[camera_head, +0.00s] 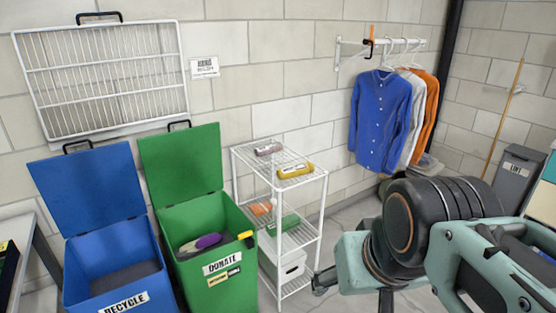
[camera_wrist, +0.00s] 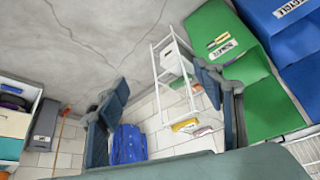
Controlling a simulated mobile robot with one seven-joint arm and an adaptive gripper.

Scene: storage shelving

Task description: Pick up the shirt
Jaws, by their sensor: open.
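A blue button-up shirt (camera_head: 378,120) hangs at the near end of a white wall rail (camera_head: 385,42). A grey-white shirt (camera_head: 414,115) and an orange shirt (camera_head: 428,98) hang close behind it. The blue shirt also shows in the wrist view (camera_wrist: 128,145), low between my fingers and farther off. My gripper (camera_wrist: 162,84) is open, with its two dark fingers wide apart and nothing between them. It is apart from the shirts. In the head view my arm is at the lower right, below and in front of the shirts.
A white wire rack (camera_head: 281,170) with several items stands left of the shirts. Open green (camera_head: 190,215) and blue (camera_head: 105,260) bins stand farther left. A grey lint bin (camera_head: 518,175) and a wooden pole (camera_head: 500,120) are at right.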

